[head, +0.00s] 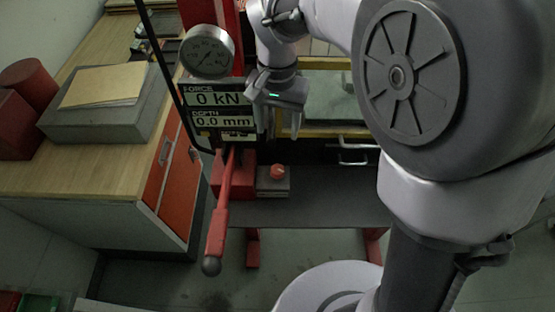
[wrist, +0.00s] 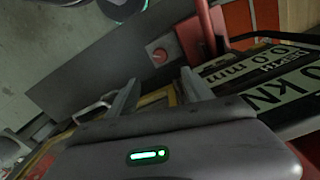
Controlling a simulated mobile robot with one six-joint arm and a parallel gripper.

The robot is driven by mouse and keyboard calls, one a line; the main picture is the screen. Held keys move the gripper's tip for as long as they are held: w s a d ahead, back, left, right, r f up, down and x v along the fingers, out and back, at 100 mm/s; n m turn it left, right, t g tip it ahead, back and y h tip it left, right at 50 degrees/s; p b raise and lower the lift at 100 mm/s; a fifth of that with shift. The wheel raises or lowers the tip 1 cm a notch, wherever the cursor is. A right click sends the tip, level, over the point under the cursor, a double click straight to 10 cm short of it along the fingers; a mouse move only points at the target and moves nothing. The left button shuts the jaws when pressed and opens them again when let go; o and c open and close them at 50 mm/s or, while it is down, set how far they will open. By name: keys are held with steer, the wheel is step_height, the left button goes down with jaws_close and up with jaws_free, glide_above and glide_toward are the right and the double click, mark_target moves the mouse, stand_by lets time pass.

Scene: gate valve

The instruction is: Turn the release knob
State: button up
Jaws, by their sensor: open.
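The release knob (head: 277,172) is a small orange-red round knob on top of a grey block, right of the red lever's base. It also shows in the wrist view (wrist: 159,55), beyond my fingertips. My gripper (head: 279,130) is open and empty, pointing down above the knob in the head view. In the wrist view my two fingers (wrist: 159,80) stand apart, with the knob ahead between their lines. The fingers appear clear of the knob; the exact gap cannot be told.
A long red lever (head: 218,225) slants forward, left of the knob. A display panel (head: 217,108) reads 0 kN and 0.0 mm below a round gauge (head: 207,52). A wooden bench (head: 110,170) stands at left. A dark grey surface (head: 330,202) right of the knob is clear.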

mark_target(278, 170)
steer(key=shift+m, duration=0.6)
step_height(278, 170, down, 17)
steer(key=b, duration=0.3)
steer(key=shift+f+b, duration=0.15)
steer(key=shift+b, duration=0.2)
steer(key=shift+c, duration=0.2)
jaws_close()
steer(key=shift+n+p, duration=0.45)
steer(key=shift+n, duration=2.35)
